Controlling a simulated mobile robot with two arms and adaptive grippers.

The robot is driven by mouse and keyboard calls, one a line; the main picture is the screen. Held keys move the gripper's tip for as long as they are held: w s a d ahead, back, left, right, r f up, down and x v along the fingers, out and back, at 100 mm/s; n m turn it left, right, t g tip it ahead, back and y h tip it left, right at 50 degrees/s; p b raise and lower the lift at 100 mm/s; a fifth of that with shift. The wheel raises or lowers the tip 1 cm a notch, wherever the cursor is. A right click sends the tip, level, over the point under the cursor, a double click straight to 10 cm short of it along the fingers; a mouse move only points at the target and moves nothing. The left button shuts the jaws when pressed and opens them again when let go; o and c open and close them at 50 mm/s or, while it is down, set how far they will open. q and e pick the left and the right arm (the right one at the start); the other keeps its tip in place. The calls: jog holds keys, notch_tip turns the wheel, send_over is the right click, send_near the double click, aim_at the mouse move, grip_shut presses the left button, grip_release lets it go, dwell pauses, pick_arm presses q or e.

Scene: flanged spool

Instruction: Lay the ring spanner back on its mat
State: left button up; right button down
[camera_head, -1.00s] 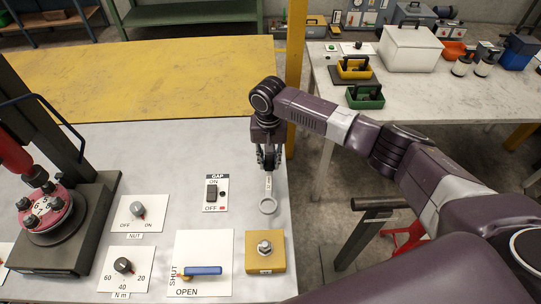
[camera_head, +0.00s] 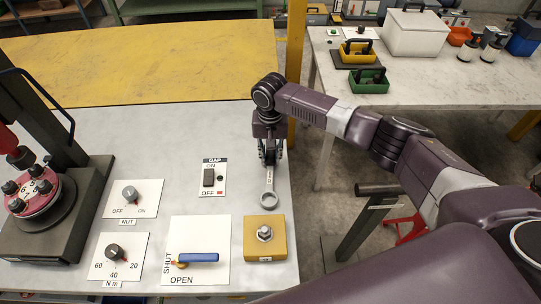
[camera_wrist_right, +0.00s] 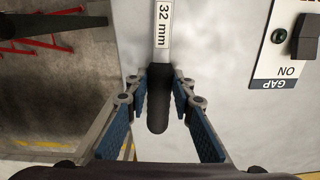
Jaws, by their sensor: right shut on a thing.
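The ring spanner (camera_head: 268,186) is pale metal, with its ring end pointing to the front, toward the yellow nut block (camera_head: 277,247). The ring appears just behind the block, apart from it in the picture. My right gripper (camera_head: 268,160) is shut on the spanner's handle end. In the right wrist view the black handle (camera_wrist_right: 158,105) sits between the blue finger pads, and the shank bears a "32 mm" label (camera_wrist_right: 164,25). How high the spanner is above the table cannot be told. I cannot make out a spanner mat. My left gripper is not in view.
The GAP switch panel (camera_head: 212,179) lies left of the spanner. The NUT panel (camera_head: 147,204), torque dial panel (camera_head: 136,268) and blue-handled valve panel (camera_head: 215,228) lie farther left and front. The grey table's (camera_head: 230,135) right edge is close by my gripper.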

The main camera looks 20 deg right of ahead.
jog(key=shift+r, duration=0.1)
jog(key=shift+f, duration=0.5)
jog(key=c, duration=1.6)
grip_release()
notch_tip(320, 180, up, 12)
